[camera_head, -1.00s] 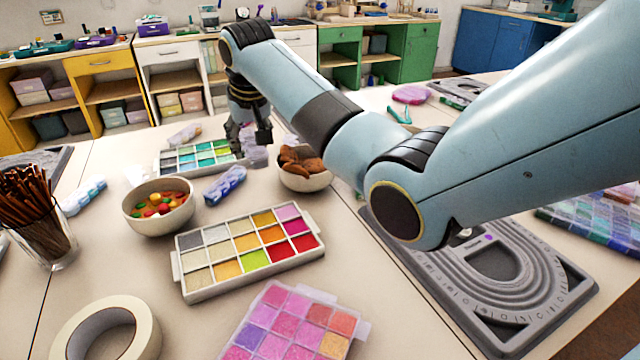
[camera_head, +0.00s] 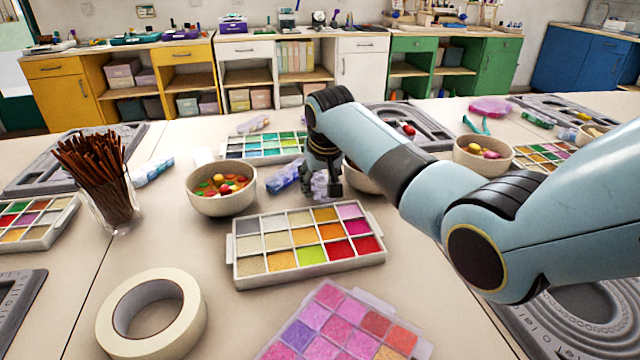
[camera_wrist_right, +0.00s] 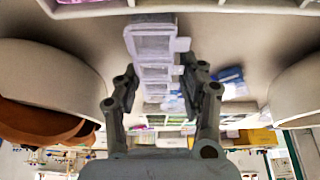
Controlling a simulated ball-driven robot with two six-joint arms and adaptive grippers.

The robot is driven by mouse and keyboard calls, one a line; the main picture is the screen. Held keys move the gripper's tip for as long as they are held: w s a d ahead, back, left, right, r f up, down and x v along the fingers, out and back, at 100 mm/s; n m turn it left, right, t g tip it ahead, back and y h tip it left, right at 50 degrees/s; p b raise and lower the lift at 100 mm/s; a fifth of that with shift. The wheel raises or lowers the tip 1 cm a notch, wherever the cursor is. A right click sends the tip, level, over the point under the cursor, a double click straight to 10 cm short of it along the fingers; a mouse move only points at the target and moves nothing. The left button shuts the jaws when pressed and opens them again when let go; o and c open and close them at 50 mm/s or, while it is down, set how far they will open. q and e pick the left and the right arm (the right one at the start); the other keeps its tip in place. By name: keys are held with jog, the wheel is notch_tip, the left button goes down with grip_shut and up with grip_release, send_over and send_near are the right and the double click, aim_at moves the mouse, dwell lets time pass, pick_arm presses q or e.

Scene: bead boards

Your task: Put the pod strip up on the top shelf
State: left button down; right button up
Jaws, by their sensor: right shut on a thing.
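My right gripper (camera_head: 327,188) is low over the table, between the candy bowl and another bowl it partly hides. It is shut on a translucent lilac pod strip (camera_wrist_right: 153,46). In the right wrist view the strip's square compartments run lengthwise between the two fingers (camera_wrist_right: 160,95). In the head view only a small part of the strip (camera_head: 318,182) shows beside the fingers. I cannot tell whether it touches the table. Open shelves (camera_head: 275,82) show in the low cabinets along the back wall. My left gripper is not in view.
A blue pod strip (camera_head: 284,178) lies close left of the gripper. The candy bowl (camera_head: 221,206), a bead tray (camera_head: 235,268), a tape roll (camera_head: 112,318) and a pencil glass (camera_head: 128,209) stand around. Bead boards lie at both sides. Bare table shows at front left.

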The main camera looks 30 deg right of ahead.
jog(key=o, duration=1.2)
